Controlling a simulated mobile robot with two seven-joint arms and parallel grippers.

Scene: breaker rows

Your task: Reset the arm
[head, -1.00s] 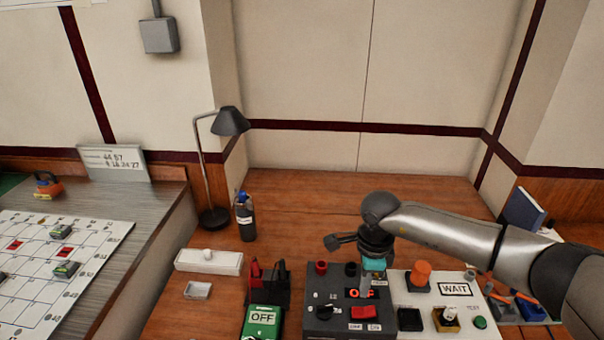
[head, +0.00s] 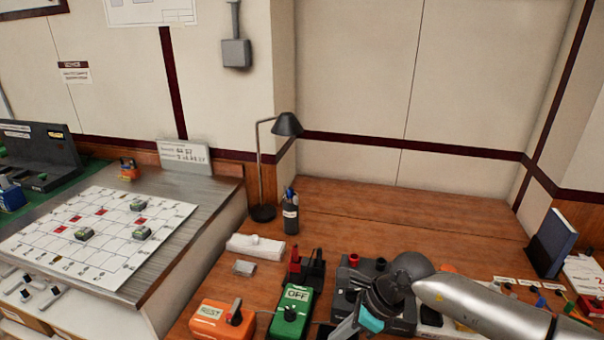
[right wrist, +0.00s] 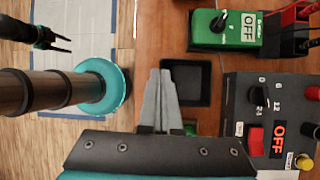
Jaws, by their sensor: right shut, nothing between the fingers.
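My right arm comes in from the right in the head view, its gripper (head: 345,328) low in front of the dark grey control box (head: 350,277). In the right wrist view the same gripper (right wrist: 160,78) is shut, its two grey fingers together with nothing between them. They point at a small black tray (right wrist: 200,82) and lie beside the control box with the red OFF display (right wrist: 278,140). A dark two-pronged gripper, apparently my left gripper (right wrist: 68,40), shows at upper left of the right wrist view, prongs apart and empty. It is not in the head view.
A green OFF box (head: 290,312) and an orange box with a knob (head: 222,318) stand at the front of the wooden bench. A lamp (head: 263,212) and a dark bottle (head: 290,215) stand further back. The bench's back middle (head: 400,215) is clear.

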